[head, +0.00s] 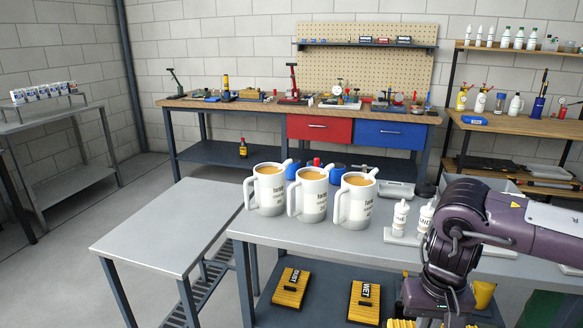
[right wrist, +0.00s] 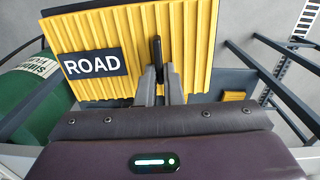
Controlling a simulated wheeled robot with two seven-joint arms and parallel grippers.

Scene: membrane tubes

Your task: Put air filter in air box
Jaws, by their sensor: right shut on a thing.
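My right gripper (right wrist: 158,78) is shut on the dark upright tab of a yellow pleated air filter labelled ROAD (right wrist: 195,40) in the right wrist view. In the head view my right arm reaches down at the lower right, and its fingertips are out of frame. Two other yellow filters, DUST (head: 290,288) and WET (head: 364,302), lie on the lower shelf of the near bench. I cannot make out an air box in either view. My left gripper is not in view.
Three white mugs (head: 312,196) with brown contents stand on the near bench top (head: 270,232), beside small white bottles (head: 400,216). A lower grey table (head: 160,232) at left is bare. In the right wrist view a green cylinder (right wrist: 38,98) is left of the filter, and dark rails (right wrist: 275,80) are right.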

